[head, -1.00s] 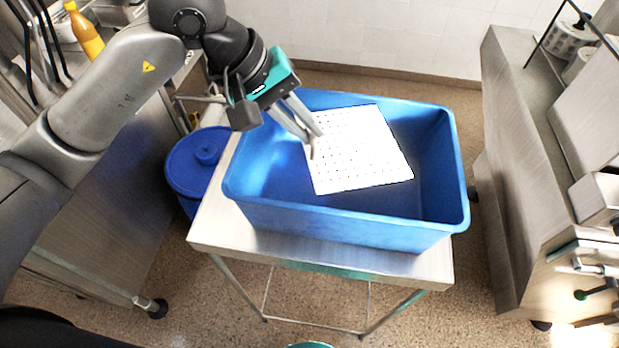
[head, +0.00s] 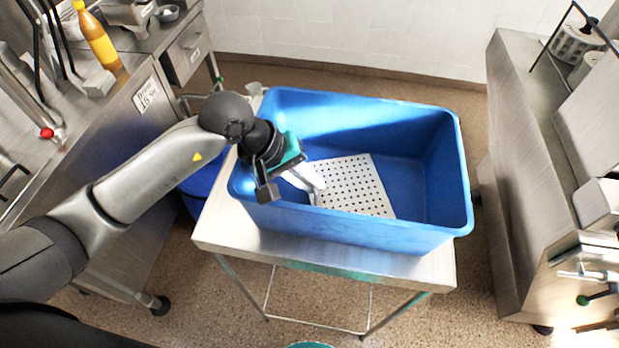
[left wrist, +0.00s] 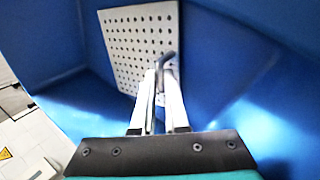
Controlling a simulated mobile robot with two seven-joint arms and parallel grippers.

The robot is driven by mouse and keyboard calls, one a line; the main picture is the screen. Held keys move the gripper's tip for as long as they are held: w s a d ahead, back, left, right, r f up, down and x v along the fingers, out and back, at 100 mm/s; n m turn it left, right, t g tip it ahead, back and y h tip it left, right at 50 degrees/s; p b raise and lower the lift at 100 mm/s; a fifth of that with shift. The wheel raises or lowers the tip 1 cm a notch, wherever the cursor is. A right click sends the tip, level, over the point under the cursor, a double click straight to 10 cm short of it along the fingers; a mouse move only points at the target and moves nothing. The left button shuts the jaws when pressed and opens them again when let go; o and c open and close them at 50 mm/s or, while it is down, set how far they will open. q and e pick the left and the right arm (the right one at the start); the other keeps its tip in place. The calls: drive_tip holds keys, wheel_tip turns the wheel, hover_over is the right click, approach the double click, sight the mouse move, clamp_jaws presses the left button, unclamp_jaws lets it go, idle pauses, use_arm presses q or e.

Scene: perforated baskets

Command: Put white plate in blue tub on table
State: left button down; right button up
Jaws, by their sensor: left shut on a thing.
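The white perforated plate (head: 352,184) is inside the blue tub (head: 420,236), low down in its left and middle part. The tub stands on a small metal table (head: 250,240). My left gripper (head: 316,190) reaches over the tub's left wall and is shut on the plate's left edge. In the left wrist view the fingers (left wrist: 163,85) meet at the lower edge of the plate (left wrist: 135,40), with the tub's blue walls (left wrist: 235,60) around it. I cannot tell whether the plate touches the tub's floor. My right gripper is not in view.
A metal counter (head: 120,80) with an orange bottle (head: 97,38) stands at the left. A steel unit (head: 525,160) stands at the right. A blue bin (head: 200,190) is partly hidden behind my arm. The tub's right part is free.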

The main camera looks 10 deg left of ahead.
use_arm(q)
drive_tip(key=c, duration=0.9)
unclamp_jaws()
drive_tip(key=shift+c, duration=0.2)
drive_tip(key=v, duration=1.2)
drive_tip(key=shift+b, duration=0.35)
